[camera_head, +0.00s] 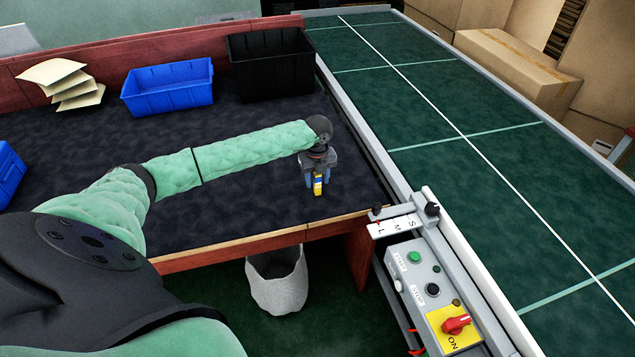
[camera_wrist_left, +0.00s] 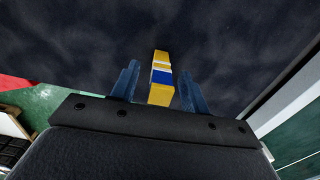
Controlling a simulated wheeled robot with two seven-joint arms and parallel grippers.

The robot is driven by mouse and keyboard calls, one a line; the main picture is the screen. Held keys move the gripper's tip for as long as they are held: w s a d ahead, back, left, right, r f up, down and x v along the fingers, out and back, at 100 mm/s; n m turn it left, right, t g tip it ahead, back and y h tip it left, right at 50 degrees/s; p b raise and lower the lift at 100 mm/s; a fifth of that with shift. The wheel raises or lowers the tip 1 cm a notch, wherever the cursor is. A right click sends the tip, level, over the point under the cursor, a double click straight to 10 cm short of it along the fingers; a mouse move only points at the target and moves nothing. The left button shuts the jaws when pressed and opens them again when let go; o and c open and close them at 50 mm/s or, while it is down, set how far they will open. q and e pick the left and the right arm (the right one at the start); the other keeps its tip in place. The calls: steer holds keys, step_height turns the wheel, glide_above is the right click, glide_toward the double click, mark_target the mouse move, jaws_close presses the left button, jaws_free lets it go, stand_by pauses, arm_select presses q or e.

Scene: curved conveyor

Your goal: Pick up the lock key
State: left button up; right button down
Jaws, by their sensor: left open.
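The lock key appears to be the small yellow piece with blue and white bands (camera_head: 318,187) near the front right edge of the dark table. My left gripper (camera_head: 317,180) is directly over it, pointing down, with its blue fingers apart. In the left wrist view the yellow piece (camera_wrist_left: 161,76) stands out between the two fingers of the left gripper (camera_wrist_left: 159,72), with a gap visible on each side. The gripper hides part of the piece in the head view. My right gripper is not in view.
The table (camera_head: 240,200) is clear around the gripper. A blue bin (camera_head: 168,100), a black bin (camera_head: 270,85) and cream envelopes (camera_head: 75,85) stand at the back. The green conveyor (camera_head: 450,110) and its control panel (camera_head: 420,275) lie to the right. A pale waste bin (camera_head: 278,290) is below the front edge.

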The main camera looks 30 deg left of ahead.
arm_select(q)
steer(key=shift+f, duration=0.2)
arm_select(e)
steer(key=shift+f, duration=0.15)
arm_select(q)
jaws_close()
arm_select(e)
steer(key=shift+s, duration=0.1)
arm_select(q)
steer(key=shift+r, duration=0.15)
